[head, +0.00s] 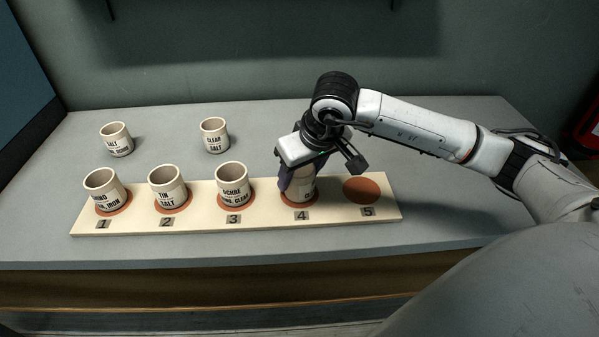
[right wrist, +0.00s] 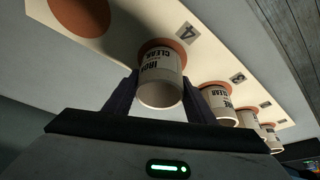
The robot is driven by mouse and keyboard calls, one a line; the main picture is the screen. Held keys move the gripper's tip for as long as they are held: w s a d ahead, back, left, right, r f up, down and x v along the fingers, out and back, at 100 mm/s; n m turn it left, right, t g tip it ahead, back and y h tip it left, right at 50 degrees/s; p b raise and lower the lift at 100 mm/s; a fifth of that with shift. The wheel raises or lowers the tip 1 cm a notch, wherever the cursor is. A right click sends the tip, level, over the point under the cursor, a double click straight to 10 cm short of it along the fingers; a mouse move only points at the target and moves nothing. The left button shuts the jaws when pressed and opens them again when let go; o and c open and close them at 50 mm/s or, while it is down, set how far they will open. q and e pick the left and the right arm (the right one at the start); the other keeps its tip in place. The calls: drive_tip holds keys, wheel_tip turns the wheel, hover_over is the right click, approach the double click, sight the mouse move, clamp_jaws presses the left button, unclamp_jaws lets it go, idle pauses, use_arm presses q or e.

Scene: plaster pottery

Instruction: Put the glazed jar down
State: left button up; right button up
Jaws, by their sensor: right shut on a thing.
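The glazed jar (head: 304,186) is a cream cylinder with dark lettering, over the terracotta disc marked 4 on the pale board (head: 338,211). My right gripper (head: 297,177) comes down from above and is shut on it, its dark purple fingers on either side. In the right wrist view the jar (right wrist: 161,84) reads "IRON CLEAR" and sits between the fingers, its base against or just over the disc; I cannot tell a small gap. The gripper hides part of its upper side in the head view. My left gripper is not in view.
Jars stand on disc 1 (head: 103,186), disc 2 (head: 167,185) and disc 3 (head: 233,181). Disc 5 (head: 361,190) is empty. Two more jars, one at back left (head: 117,139) and one at back centre (head: 214,134), stand on the grey table (head: 160,120).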

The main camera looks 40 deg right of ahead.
drive_tip(key=shift+f, duration=0.1)
drive_tip(key=o, duration=1.1)
drive_tip(key=shift+o, duration=0.2)
drive_tip(key=shift+r, duration=0.3)
drive_tip(key=v, duration=1.1)
drive_tip(key=shift+s+r, duration=0.15)
drive_tip(key=shift+r, duration=0.2)
